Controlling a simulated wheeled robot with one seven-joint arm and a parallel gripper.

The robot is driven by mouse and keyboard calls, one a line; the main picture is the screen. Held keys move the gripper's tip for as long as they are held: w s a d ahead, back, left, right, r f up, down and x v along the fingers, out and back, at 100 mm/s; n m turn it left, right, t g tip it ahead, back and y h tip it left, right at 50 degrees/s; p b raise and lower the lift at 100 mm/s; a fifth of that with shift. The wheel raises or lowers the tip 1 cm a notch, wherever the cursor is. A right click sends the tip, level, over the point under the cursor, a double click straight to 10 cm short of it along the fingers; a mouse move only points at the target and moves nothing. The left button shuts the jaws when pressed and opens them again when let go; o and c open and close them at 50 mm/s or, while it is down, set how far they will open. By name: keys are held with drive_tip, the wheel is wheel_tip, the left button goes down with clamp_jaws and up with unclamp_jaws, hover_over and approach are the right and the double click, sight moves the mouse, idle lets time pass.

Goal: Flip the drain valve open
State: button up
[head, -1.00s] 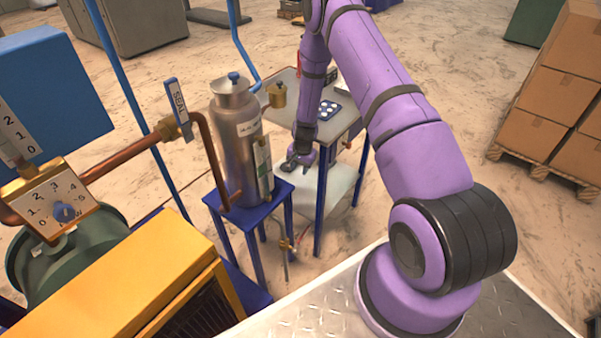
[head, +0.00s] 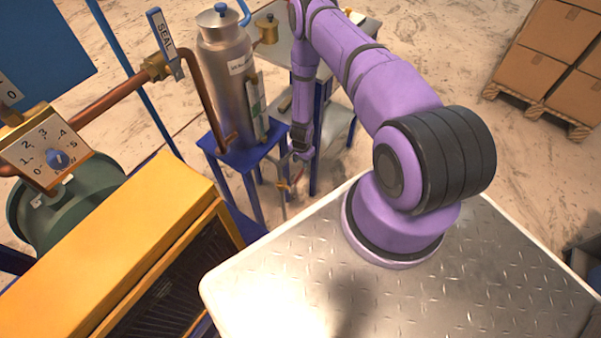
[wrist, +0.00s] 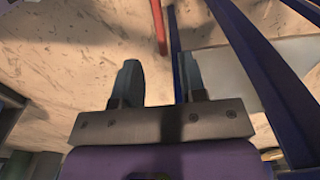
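A small brass drain valve (head: 282,186) with a reddish part sits on a thin pipe below the blue stand (head: 262,152) in the head view. The stand carries a tall metal canister (head: 228,90). My gripper (head: 299,150) points down beside the stand's right edge, a little above and right of the valve; they look apart.
Blue legs (wrist: 265,75) of a stand or table run close to the right finger in the wrist view. A copper pipe (head: 105,103) with a SEAL lever (head: 160,34) and a dial (head: 45,153) are at left. A yellow cabinet (head: 130,235) stands in front. Boxes on a pallet are at far right.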

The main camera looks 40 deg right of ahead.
sight(301, 172)
wheel_tip(301, 172, down, 9)
idle(0.4)
drive_tip(key=shift+c, duration=0.2)
clamp_jaws()
